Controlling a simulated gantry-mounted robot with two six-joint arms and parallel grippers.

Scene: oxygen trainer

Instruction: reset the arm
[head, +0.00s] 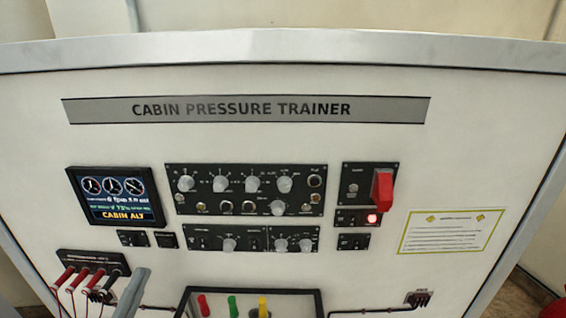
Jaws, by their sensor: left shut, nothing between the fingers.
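My left gripper (133,291) shows only in part, as a grey-blue piece at the bottom left edge of the head view. It is shut with nothing held, in front of the lower left of the panel, just right of the plugs. Most of it is cut off by the frame. My right gripper is not in view. A red switch guard (382,190) stands out at the right, above a lit red lamp (372,219).
A display (115,197) reads "CABIN ALT". Knob panels (245,190) sit mid-panel. Several red and black plugs with hanging cables (83,280) are close to my left gripper. A dark-framed box (316,303) holds red, green and yellow handles. A connector (419,298) and a placard (450,231) are at right.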

